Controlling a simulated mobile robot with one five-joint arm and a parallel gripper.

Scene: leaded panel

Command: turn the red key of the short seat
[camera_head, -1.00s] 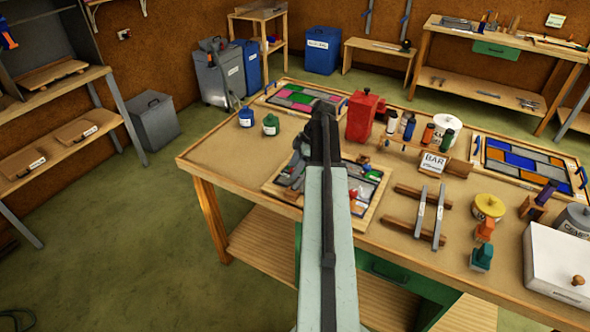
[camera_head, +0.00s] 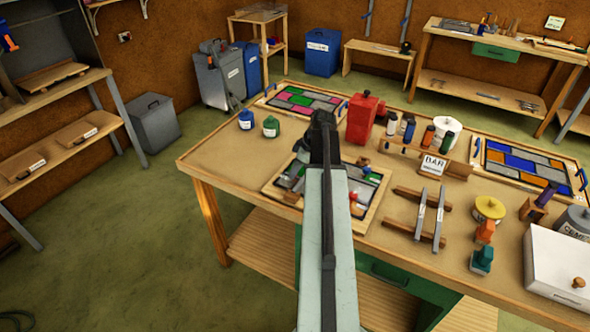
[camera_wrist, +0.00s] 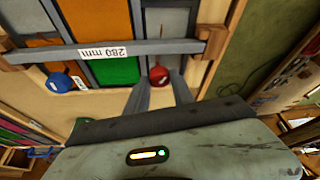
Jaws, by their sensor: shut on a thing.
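The red key (camera_wrist: 158,76) is a round red knob at the panel's edge in the wrist view. The two grey fingers of my gripper (camera_wrist: 160,84) reach up to it and are shut on it, one on each side. A grey bar labelled 280 mm (camera_wrist: 130,48) crosses the panel just beyond the key. Its right end lies at a wooden seat (camera_wrist: 212,40). Whether this is the short seat I cannot tell. In the head view my arm hides the gripper and part of the leaded panel (camera_head: 375,212).
A blue knob (camera_wrist: 58,82) sits left of the key. On the bench, a red canister (camera_head: 361,120) stands behind the panel, and two grey bars on wooden rests (camera_head: 421,213) lie to its right.

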